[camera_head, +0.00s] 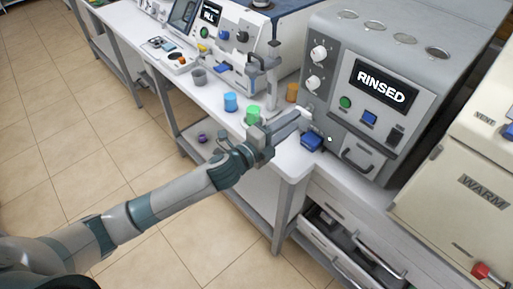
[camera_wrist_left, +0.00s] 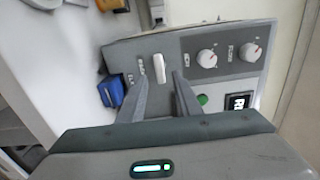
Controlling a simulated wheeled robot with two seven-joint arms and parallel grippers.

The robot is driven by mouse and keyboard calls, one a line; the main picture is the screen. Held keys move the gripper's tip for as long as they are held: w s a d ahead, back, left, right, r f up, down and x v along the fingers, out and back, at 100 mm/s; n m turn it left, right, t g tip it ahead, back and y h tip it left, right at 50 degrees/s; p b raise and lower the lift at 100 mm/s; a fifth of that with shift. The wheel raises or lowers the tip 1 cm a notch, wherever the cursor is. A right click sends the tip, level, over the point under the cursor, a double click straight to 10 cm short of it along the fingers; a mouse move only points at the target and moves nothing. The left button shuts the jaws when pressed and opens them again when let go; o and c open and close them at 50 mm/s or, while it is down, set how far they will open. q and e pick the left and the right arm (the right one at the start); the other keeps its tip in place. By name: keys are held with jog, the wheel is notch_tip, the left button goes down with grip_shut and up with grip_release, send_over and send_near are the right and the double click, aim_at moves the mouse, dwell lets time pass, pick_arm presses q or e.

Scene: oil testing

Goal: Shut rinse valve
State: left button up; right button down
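The grey rinse machine (camera_head: 345,130) stands at the right of the bench, its screen reading RINSED. In the left wrist view, a white valve lever (camera_wrist_left: 159,68) shows on its grey panel. My left gripper (camera_head: 299,117) reaches to the machine's lower left side. In the wrist view, the left gripper (camera_wrist_left: 160,84) has its fingers apart, one on each side of the lever's lower end. Gaps show between fingers and lever; I cannot tell if either touches. The lever is mostly hidden in the head view. My right gripper is not in view.
A blue object (camera_head: 312,142) sits low beside the machine, just under my left gripper. Blue (camera_head: 230,102), green (camera_head: 253,115) and orange (camera_head: 292,92) cups stand nearby. An open drawer (camera_head: 340,235) juts out below. A cream WARM machine (camera_head: 465,180) stands at right.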

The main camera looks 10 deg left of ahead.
pick_arm(q)
jog(key=b+v, duration=0.3)
jog(key=v, duration=1)
jog(key=shift+s+a+b, duration=0.25)
jog(key=shift+s+b, duration=0.1)
jog(key=shift+b, duration=0.05)
